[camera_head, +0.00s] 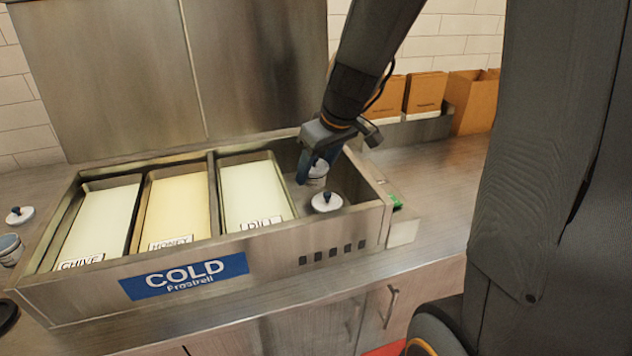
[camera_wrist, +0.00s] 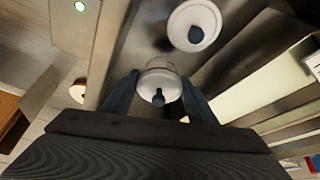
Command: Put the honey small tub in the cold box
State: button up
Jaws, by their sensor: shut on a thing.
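The cold box (camera_head: 290,258) is a metal bin with a blue COLD sign, standing on the counter. My gripper (camera_head: 317,170) reaches into its right-hand compartment and is shut on a small white tub (camera_head: 317,171) with a dark blue lid knob. In the wrist view the tub (camera_wrist: 160,85) sits between the two fingers of my gripper (camera_wrist: 160,98). Its label cannot be read, and I cannot tell whether it touches the compartment floor. A second white lidded tub (camera_head: 327,202) stands in the same compartment, nearer the front; it also shows in the wrist view (camera_wrist: 194,24).
The box's other compartments hold pans labelled CHIVE (camera_head: 98,220), HONEY (camera_head: 178,207) and DILL (camera_head: 253,194). A lid with a blue knob (camera_head: 20,215) and a tub (camera_head: 10,249) are at the far left. Brown boxes (camera_head: 425,92) stand at the back. The counter right of the box is mostly clear.

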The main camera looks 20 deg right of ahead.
aim_at(317, 179)
jog(key=shift+f, duration=1.85)
jog(key=shift+f+b, duration=0.2)
jog(key=shift+b, duration=0.3)
jog(key=o, duration=0.8)
jog(key=shift+r, duration=0.15)
jog(key=shift+r+p, duration=0.25)
jog(key=shift+p, duration=0.1)
jog(key=v, duration=1.1)
jog(key=shift+s+r+b, duration=0.25)
jog(key=shift+s+b, duration=0.05)
jog(key=shift+b, duration=0.05)
